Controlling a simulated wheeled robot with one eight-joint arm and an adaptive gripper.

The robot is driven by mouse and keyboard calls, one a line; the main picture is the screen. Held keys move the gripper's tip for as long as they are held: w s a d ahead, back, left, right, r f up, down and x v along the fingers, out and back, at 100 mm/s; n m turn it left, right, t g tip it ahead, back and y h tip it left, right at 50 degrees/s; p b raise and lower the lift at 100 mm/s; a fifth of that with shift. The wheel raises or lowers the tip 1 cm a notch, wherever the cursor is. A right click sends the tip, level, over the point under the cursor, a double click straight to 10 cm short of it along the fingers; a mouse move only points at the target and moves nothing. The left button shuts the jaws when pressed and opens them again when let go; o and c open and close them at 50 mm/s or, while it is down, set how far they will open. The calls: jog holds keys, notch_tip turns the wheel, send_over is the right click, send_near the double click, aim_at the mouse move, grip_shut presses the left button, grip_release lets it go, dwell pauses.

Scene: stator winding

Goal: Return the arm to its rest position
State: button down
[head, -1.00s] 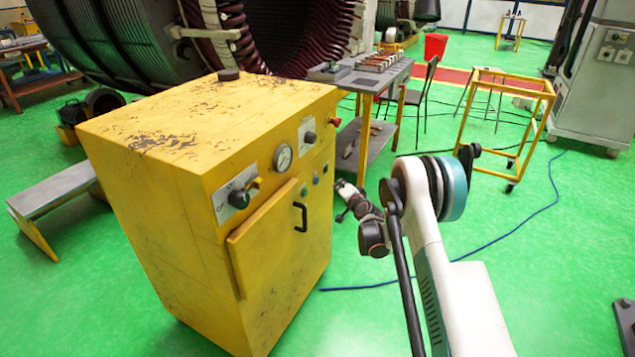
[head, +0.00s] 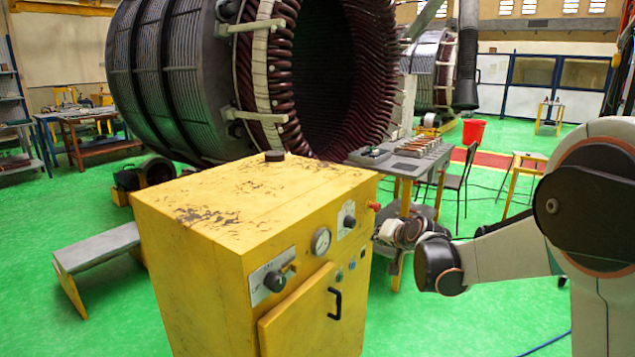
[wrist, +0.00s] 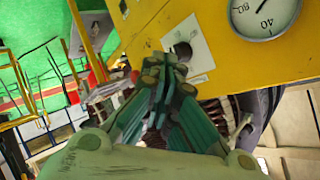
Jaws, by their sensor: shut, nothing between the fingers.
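My arm shows at the right of the head view, with its large white and dark joint (head: 590,205) in the foreground. Its forearm reaches left to the dark wrist joint (head: 440,265). The end of the arm is beside the right front edge of the yellow cabinet (head: 210,290), but the fingers are not clear there. In the wrist view my gripper (wrist: 165,72) has its green-grey fingers together, with nothing between them. The cabinet's black knob (wrist: 182,50) shows just past the fingertips; I cannot tell the gap.
The cabinet's gauge (head: 321,240) and door handle (head: 335,303) face front. A grey-topped workbench (head: 405,165) stands behind the arm's end. The large stator (head: 170,80) is behind the cabinet.

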jog(key=s+r+n+g+h, duration=0.1)
jog(key=s+r, duration=0.2)
jog(key=s, duration=0.8)
jog(key=s+r+n+g, duration=0.15)
jog(key=s+r, duration=0.25)
jog(key=s, duration=0.6)
jog(key=s+d+f+n+g+h, duration=0.1)
jog(key=s+f, duration=0.2)
jog(key=s, duration=0.9)
jog(key=s+d+f+n+g+h, duration=0.1)
jog(key=s+f, duration=0.2)
jog(key=s, duration=0.8)
jog(key=shift+s+d, duration=0.25)
jog(key=shift+s, duration=0.1)
